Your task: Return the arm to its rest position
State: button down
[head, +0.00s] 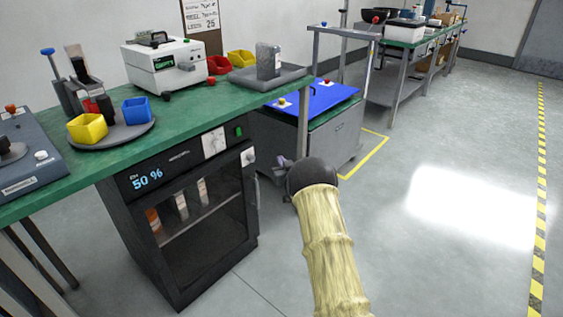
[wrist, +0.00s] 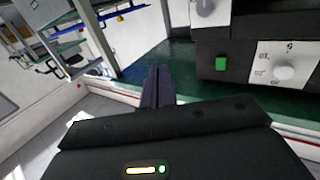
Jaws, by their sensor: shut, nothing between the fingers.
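My arm, in a pale yellow sleeve, reaches up from the bottom of the head view, over the floor right of the black cabinet (head: 170,215). My gripper (head: 283,162) is small there and partly hidden behind the dark wrist. In the wrist view my gripper (wrist: 157,75) shows its two dark fingers pressed together, with nothing between them. The fingers are near the cabinet's front panel, which has a green button (wrist: 222,64) and a white dial (wrist: 284,73). I cannot tell from the frames whether they touch anything.
A green-topped bench (head: 190,133) stands above the cabinet, carrying bins, a white instrument (head: 165,65) and a grey tray (head: 240,78). A cart with a blue top (head: 322,98) stands just beyond my gripper. The floor at right (head: 450,260) is clear.

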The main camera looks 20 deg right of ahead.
jog(key=s+a+r+g, duration=0.25)
jog(key=s+g, duration=0.25)
jog(key=s, duration=1.1)
jog(key=s+a+r+g+h, duration=0.1)
jog(key=s+a+g, duration=0.3)
jog(key=s, duration=1.2)
jog(key=s+a+r+g, duration=0.2)
jog(key=s+g, duration=0.4)
jog(key=s, duration=1)
notch_tip(320, 180, up, 33)
jog(key=p, duration=3.4)
jog(key=shift+r+m, duration=0.15)
jog(key=shift+m, duration=0.15)
jog(key=shift+w+a, duration=0.1)
